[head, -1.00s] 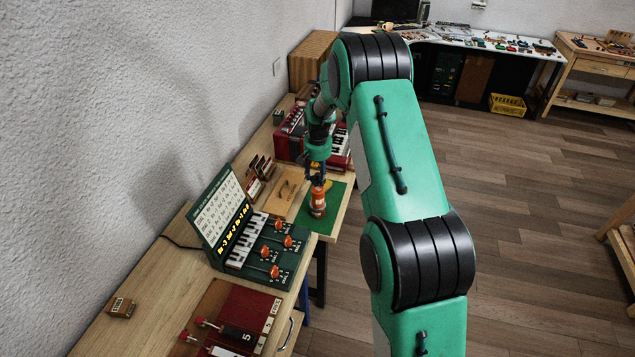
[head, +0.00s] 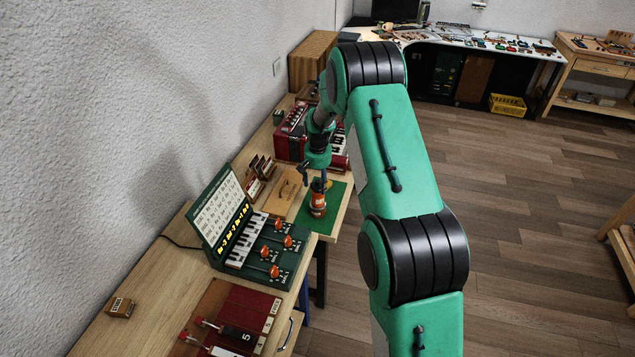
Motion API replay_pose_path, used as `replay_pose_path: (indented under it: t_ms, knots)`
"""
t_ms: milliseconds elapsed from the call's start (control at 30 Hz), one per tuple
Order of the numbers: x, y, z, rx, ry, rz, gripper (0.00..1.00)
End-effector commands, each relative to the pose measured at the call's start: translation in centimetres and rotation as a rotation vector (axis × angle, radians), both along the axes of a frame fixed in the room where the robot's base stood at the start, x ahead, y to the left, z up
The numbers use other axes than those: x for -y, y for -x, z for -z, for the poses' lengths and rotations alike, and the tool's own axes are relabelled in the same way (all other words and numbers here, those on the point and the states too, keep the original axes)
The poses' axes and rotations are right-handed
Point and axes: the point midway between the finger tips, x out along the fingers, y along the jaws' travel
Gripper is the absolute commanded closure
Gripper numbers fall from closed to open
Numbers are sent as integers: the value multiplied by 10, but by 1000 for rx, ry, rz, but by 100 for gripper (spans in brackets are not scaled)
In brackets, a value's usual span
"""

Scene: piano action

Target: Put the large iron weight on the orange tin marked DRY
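The orange tin (head: 318,203) with a pale label stands upright on a green mat on the bench. A small dark shape, apparently the iron weight (head: 317,186), is at the top of the tin and looks to rest on it. My gripper (head: 314,179) points down just above the tin, with its fingers spread apart to either side. It looks open, with a dark finger at left and a bluish one at right. The fingers partly cover the dark shape, so I cannot make out its full outline. Any DRY marking is too small to read.
A green-based keyboard panel with orange knobs (head: 276,253) stands in front of the mat. The green mat (head: 337,200) has bare room right of the tin.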

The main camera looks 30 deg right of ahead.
Motion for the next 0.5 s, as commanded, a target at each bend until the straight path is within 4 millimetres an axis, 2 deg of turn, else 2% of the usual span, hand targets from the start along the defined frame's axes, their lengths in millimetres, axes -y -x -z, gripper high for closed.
replay_pose_path:
  t_ms: [333,500]
  knots:
    - [0,0,-1,0,0,0,37]
    - [0,0,-9,1,0,0,37]
